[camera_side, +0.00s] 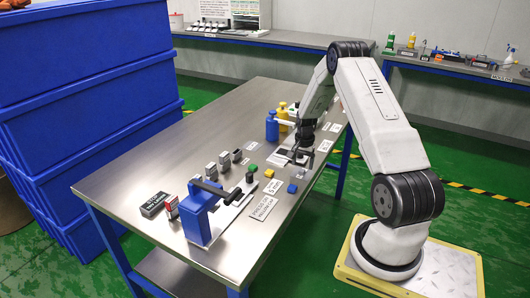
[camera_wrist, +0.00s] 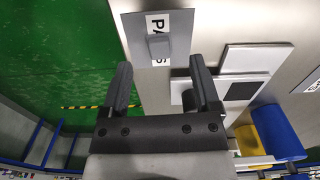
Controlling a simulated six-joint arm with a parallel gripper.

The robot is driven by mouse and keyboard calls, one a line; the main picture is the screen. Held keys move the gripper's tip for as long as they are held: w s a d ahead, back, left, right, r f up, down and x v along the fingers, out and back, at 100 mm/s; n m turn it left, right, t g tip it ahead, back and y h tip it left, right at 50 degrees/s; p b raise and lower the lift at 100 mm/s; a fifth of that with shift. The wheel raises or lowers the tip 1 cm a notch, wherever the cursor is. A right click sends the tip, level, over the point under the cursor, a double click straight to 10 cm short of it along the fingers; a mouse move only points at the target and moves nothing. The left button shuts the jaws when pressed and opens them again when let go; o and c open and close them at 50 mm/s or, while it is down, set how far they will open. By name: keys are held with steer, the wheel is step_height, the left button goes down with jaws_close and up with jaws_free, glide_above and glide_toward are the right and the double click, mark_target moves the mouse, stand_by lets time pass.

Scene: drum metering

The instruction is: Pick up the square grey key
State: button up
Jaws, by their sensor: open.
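A small grey square block (camera_wrist: 158,47), which looks like the square grey key, sits on a grey plate with a white label (camera_wrist: 158,24) in the wrist view. It covers part of the label's lettering. My gripper (camera_wrist: 160,64) is open, with one finger to each side of the block's line and nothing held between them. The block shows just beyond the fingertips; I cannot tell the height between them. In the side view my gripper (camera_side: 299,154) is low over the right part of the steel table (camera_side: 250,110), and I cannot make out the block there.
A white plate with a dark square (camera_wrist: 241,90) lies right of my fingers. A blue bottle (camera_wrist: 279,132) and a yellow bottle (camera_wrist: 248,139) stand close by. A blue press-like fixture (camera_side: 200,215) and several small grey blocks (camera_side: 211,171) are farther left on the table.

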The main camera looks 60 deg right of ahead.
mark_target(302, 172)
steer(key=shift+f, duration=1.4)
jaws_close()
